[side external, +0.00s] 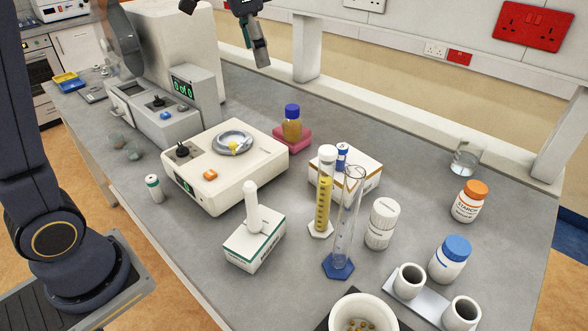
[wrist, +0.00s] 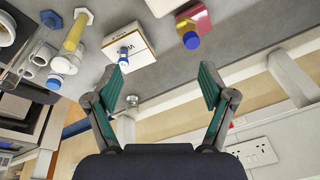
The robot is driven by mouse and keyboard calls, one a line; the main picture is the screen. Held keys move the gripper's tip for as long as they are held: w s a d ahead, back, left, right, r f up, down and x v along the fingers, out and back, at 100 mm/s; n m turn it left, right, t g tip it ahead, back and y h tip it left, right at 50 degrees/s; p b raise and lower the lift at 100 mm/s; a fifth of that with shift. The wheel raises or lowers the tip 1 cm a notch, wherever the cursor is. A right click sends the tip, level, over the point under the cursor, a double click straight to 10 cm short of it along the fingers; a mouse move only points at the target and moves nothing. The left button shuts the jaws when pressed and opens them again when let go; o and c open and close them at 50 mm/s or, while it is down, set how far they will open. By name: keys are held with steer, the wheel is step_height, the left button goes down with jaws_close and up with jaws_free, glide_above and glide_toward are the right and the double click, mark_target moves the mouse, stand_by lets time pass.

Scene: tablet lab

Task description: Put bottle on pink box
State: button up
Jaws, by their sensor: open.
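A small amber bottle with a blue cap (side external: 291,125) stands upright on the pink box (side external: 305,140), near the middle of the bench. The bottle's blue cap (wrist: 191,40) and the pink box (wrist: 203,22) also show near the top of the wrist view. My gripper (side external: 257,42) is up at the top edge of the side view, partly cut off, high above the bench and apart from the bottle. In the wrist view my gripper (wrist: 166,76) has its fingers wide apart with nothing between them.
A balance (side external: 225,165) stands left of the pink box, and a white carton (side external: 358,176) with a small vial on top stands to its right. Tall cylinders (side external: 345,225) and several bottles crowd the right front. A shelf post (side external: 307,48) rises behind.

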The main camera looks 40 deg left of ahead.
steer(key=s+d+f+n+t, duration=0.1)
steer(key=s+f+n, duration=0.2)
steer(key=s, duration=0.8)
steer(key=s+d+f+n+t, duration=0.2)
steer(key=s+f, duration=0.3)
steer(key=s, duration=0.6)
steer(key=shift+n, duration=0.4)
steer(key=shift+s, duration=0.1)
